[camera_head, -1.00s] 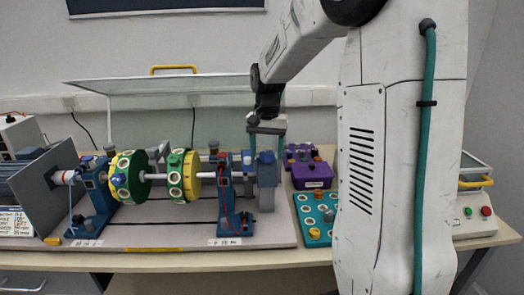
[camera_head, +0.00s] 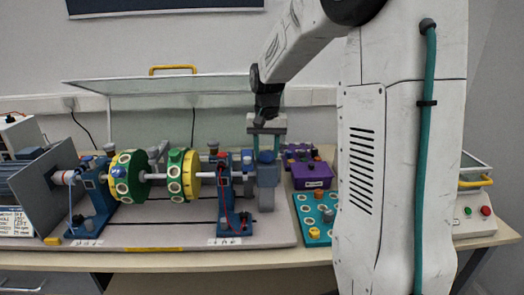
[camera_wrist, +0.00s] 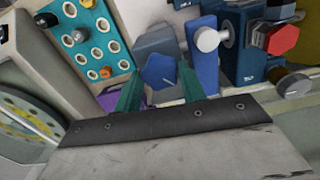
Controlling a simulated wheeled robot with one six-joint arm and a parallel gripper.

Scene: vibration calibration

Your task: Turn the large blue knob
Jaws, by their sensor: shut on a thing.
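The large blue knob (camera_head: 266,157) sits on top of the grey-blue block at the right end of the shaft rig. In the wrist view it shows as a blue, five-sided face (camera_wrist: 159,72) with a thin pale line on it. My gripper (camera_head: 267,146) points down over it, and its two teal fingers stand on either side of the knob. In the wrist view my gripper (camera_wrist: 161,75) is shut on the knob; the fingertips partly hide its sides.
A shaft with green and yellow discs (camera_head: 180,176) runs left from the block. A blue bearing stand (camera_head: 232,200) with red and black cables is close by. To the right are a purple box (camera_head: 312,176) and a teal panel (camera_head: 306,211) with holes. A raised clear cover stands behind.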

